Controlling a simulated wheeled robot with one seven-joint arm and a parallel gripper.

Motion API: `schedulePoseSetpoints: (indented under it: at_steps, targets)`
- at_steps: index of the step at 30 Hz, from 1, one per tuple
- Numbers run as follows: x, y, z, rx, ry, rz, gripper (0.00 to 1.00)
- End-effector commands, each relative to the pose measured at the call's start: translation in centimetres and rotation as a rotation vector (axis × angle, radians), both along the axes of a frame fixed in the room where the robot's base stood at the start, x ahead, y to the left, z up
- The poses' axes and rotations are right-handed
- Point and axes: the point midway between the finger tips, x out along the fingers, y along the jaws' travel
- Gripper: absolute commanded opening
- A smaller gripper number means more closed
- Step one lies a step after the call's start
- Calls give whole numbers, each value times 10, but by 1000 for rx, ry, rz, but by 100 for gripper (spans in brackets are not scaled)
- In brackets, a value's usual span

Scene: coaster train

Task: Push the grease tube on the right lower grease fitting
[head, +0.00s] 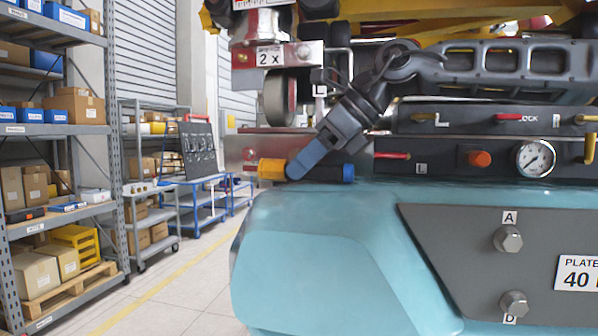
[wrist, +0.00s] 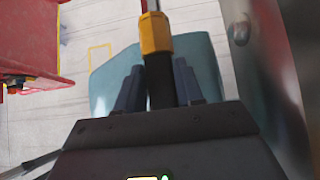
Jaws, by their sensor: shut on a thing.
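The grease tube (head: 271,169) has an orange-yellow head, a dark body and a blue end, and lies roughly level in the head view. In the wrist view its orange head (wrist: 155,33) points up the picture, with a thin tip reaching the top edge. My gripper (head: 300,167) is shut on the dark body, with a blue finger across it. Both fingers flank the tube in the wrist view. The tube's head is in front of a metal plate (head: 240,149) below the wheel. I cannot make out the right lower grease fitting in either view.
The teal housing (head: 310,235) lies just below the tube. A gauge panel (head: 450,160) is to the right. The wrist view shows a red part (wrist: 35,40) at left and a grey metal surface (wrist: 268,60) close at right. Shelves (head: 60,130) stand far left.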

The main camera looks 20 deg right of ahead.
Motion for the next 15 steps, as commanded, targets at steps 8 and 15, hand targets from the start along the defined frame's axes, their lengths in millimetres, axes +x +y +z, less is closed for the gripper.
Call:
schedulePoseSetpoints:
  at_steps: [8,15]
  targets:
    - [0,0,0,0,0,0,3]
    - [0,0,1,1,-2,0,0]
